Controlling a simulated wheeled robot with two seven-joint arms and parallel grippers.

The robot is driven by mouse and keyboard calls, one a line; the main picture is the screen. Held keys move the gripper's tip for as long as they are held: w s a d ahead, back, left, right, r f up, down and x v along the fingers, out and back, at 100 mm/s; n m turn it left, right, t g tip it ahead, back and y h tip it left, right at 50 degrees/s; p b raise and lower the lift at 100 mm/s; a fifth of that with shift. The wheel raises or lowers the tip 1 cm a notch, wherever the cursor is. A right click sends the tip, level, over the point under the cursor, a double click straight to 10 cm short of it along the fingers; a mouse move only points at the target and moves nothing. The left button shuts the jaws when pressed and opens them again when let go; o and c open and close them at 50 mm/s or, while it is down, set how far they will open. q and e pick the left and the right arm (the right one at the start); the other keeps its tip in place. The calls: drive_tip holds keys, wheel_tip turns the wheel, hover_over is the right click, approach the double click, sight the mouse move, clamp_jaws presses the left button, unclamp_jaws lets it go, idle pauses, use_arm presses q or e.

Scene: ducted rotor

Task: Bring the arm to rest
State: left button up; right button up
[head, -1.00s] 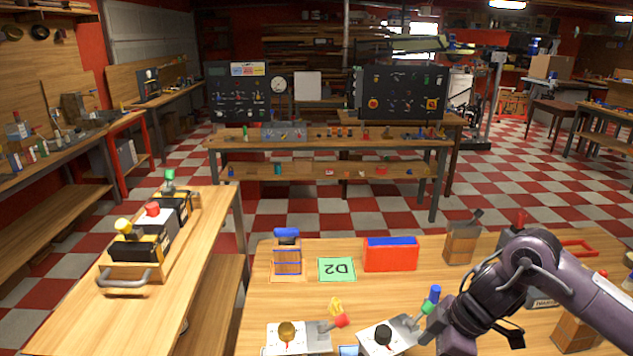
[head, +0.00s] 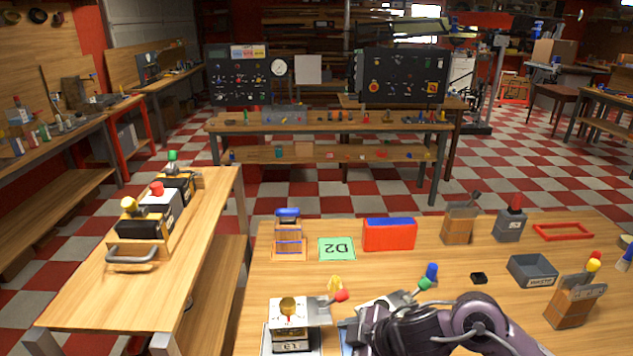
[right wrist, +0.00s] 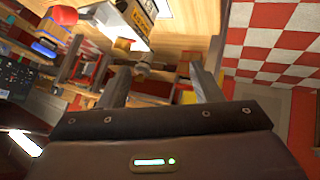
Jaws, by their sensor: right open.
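My right arm (head: 440,328) is folded low at the bottom edge of the head view, in front of the table's near edge. Its gripper is not clearly visible there. In the right wrist view my right gripper (right wrist: 160,88) is open, with two dark fingers spread apart and nothing between them. The view beyond the fingers is tilted, showing wooden surfaces and checkered floor. My left gripper is in neither view.
The near table holds a labelled box with a lever (head: 291,325), a green D2 card (head: 336,249), a red box (head: 389,236), a grey bin (head: 532,270) and a wooden tool holder (head: 573,302). A side bench (head: 90,300) stands left. The table's middle is largely clear.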

drive_tip(key=s+d+f+m+g+h, duration=0.1)
drive_tip(key=s+d+f+m+h, duration=0.2)
drive_tip(key=s+d+m, duration=0.5)
drive_tip(key=s+d+f+m+g+h, duration=0.15)
drive_tip(key=s+d+m+h, duration=0.25)
drive_tip(key=s+d+m, duration=0.45)
wheel_tip(320, 180, down, 34)
drive_tip(key=s+a+n+b, duration=0.2)
drive_tip(key=s, duration=0.1)
drive_tip(key=s+d+f+g+b, duration=0.1)
drive_tip(key=s+d+f+b, duration=0.1)
drive_tip(key=s+f, duration=1.6)
drive_tip(key=shift+s+d+f+g, duration=0.35)
drive_tip(key=shift+s+d+f, duration=0.1)
drive_tip(key=shift+d, duration=0.2)
drive_tip(key=shift+n, duration=0.25)
